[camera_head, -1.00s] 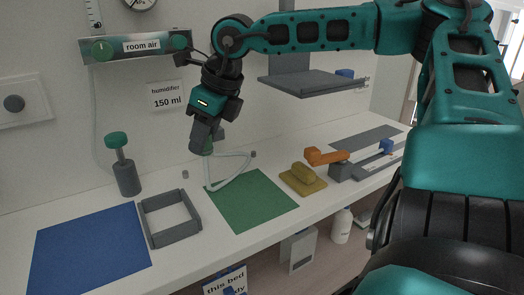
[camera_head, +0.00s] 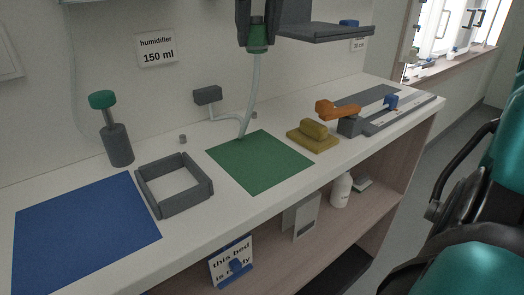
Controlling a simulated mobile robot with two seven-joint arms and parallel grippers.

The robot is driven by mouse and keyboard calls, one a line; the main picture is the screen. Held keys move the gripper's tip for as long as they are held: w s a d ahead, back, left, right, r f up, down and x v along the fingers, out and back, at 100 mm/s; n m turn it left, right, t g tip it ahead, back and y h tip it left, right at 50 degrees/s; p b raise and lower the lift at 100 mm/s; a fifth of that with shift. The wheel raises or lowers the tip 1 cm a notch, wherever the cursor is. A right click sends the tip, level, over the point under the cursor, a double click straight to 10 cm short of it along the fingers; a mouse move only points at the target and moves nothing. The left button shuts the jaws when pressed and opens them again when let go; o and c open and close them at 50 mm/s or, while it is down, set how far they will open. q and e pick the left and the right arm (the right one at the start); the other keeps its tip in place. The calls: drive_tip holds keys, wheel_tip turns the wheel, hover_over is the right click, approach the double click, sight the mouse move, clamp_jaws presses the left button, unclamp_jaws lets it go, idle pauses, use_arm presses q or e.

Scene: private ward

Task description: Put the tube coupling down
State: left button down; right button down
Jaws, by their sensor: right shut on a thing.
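The tube coupling (camera_head: 258,38) is a small green piece at the top of the head view. My right gripper (camera_head: 258,22) is shut on it and holds it above the counter, with the upper part of the gripper cut off by the frame. A pale tube (camera_head: 250,95) hangs from the coupling down to the back edge of the green mat (camera_head: 262,165). The tube seems to run on to a grey block (camera_head: 207,95) by the wall. My left gripper is not in view.
A blue mat (camera_head: 85,235), a grey square frame (camera_head: 150,207) and a green-topped post (camera_head: 115,145) stand on the left. A yellow block (camera_head: 312,138) and an orange-handled piece (camera_head: 338,112) stand right of the green mat. A grey shelf (camera_head: 325,33) juts out above. The green mat is clear.

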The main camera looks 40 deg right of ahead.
sight(256, 153)
wheel_tip(256, 153, down, 19)
drive_tip(key=b, duration=0.4)
drive_tip(key=shift+r, duration=0.15)
drive_tip(key=shift+f+b, duration=0.4)
drive_tip(key=c, duration=1.2)
unclamp_jaws()
drive_tip(key=shift+r, duration=0.15)
drive_tip(key=o, duration=0.4)
